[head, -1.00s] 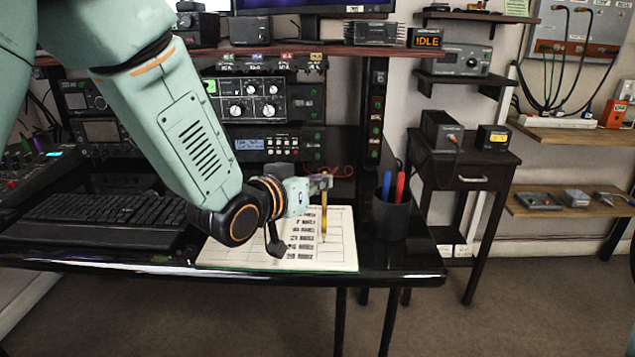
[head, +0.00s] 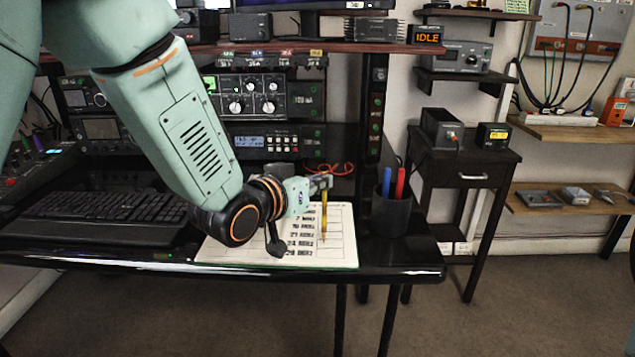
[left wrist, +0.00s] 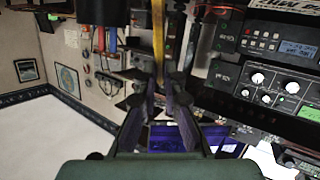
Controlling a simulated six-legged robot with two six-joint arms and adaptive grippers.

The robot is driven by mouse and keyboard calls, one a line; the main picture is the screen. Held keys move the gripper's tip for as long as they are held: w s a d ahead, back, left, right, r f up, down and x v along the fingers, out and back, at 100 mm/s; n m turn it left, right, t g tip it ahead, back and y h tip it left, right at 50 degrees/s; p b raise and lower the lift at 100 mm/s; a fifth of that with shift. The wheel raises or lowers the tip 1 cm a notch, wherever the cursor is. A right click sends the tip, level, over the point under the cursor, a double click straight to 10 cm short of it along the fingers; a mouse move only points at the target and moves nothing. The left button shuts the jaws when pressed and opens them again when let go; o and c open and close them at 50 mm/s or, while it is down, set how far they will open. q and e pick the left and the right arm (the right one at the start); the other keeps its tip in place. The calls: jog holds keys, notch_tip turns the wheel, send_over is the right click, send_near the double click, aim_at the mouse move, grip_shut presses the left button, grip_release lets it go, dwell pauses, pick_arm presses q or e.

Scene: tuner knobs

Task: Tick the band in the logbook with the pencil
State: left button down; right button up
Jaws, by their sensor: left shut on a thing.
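My left gripper (head: 320,184) is shut on the yellow pencil (head: 324,215), which points down, nearly upright, over the right part of the logbook (head: 345,225). The pencil's lower end is at or just above the page; I cannot tell whether it touches. The open logbook lies on the black desk, with printed rows of bands down its middle and ruled boxes beside them. My arm hides part of its left side. In the left wrist view the pencil (left wrist: 158,40) runs between the fingers of the gripper (left wrist: 160,85). My right gripper is not in view.
A black cup (head: 390,212) with red and blue pens stands right of the logbook. A black keyboard (head: 95,218) lies to the left. Radio units (head: 262,97) stand behind. The desk's front edge (head: 250,271) is close to the logbook.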

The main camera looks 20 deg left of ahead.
pick_arm(q)
jog(key=shift+s+d+p, duration=0.4)
jog(key=shift+d+p, duration=0.2)
dwell(0.3)
jog(key=shift+w+d+p, duration=0.7)
jog(key=shift+w+p, duration=0.25)
jog(key=shift+p, duration=0.15)
dwell(0.8)
notch_tip(320, 180, up, 6)
jog(key=p, duration=0.5)
dwell(0.5)
